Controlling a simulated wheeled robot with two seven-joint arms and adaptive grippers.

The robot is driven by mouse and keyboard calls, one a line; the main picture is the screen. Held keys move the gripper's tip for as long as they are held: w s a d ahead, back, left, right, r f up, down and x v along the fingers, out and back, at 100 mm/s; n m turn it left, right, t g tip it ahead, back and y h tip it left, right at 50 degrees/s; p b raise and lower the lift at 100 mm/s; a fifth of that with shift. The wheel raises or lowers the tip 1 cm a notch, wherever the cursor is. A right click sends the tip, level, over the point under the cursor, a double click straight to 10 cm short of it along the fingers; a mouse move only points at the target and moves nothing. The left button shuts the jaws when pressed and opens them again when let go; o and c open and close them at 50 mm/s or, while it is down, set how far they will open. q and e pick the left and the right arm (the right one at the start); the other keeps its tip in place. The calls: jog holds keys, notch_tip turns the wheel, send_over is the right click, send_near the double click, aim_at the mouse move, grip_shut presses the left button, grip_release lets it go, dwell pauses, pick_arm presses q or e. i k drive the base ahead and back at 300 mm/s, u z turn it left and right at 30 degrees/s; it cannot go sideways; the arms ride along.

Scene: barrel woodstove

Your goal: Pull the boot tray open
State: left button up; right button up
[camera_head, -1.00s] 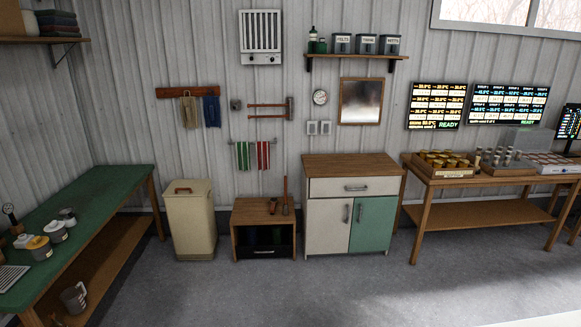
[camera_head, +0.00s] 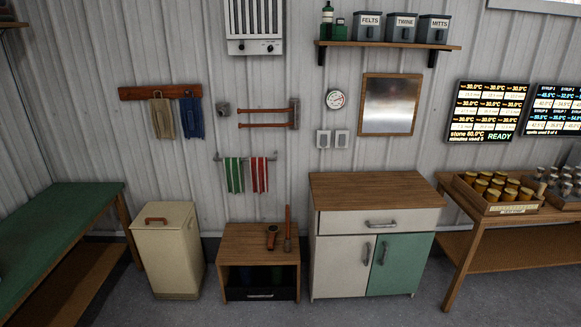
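A low wooden cubby unit (camera_head: 259,243) stands on the floor against the wall, between a cream bin and a cabinet. At its bottom is a dark boot tray (camera_head: 261,294) with a small light handle on its front. The tray's front looks flush with the unit. Dark boot-like shapes, one bluish and one greenish, show dimly in the opening above it. Neither of my grippers is in view.
The cream lidded bin (camera_head: 168,252) stands close on the left, and the white and green cabinet (camera_head: 370,238) close on the right. A brush and another tool (camera_head: 271,236) lie or stand on the unit's top. Grey floor (camera_head: 330,312) in front looks clear.

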aim_at(261, 289)
jog(key=i, duration=2.25)
jog(key=u, duration=1.8)
